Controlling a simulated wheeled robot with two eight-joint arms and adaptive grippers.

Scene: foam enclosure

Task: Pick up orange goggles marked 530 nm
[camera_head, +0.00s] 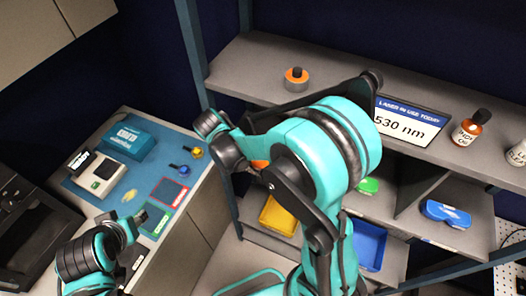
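A small orange patch (259,164), probably the orange goggles, shows on the lower shelf behind my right arm; the arm hides most of it, and no marking on it is readable. Green goggles (367,185) and blue goggles (446,213) lie to the right on the same shelf level. My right arm fills the middle of the view, its far end close to the orange patch in the picture; its fingers cannot be made out. My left gripper (139,217) is over the front of the left bench, away from the shelves, and its finger opening is unclear.
A sign (408,122) reading "530 nm" stands on the upper shelf (260,62), with an orange-topped canister (296,79) and a bottle (470,127). Yellow (278,216) and blue (369,245) bins sit below. The left bench holds a teal box (127,140) and a meter (102,174).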

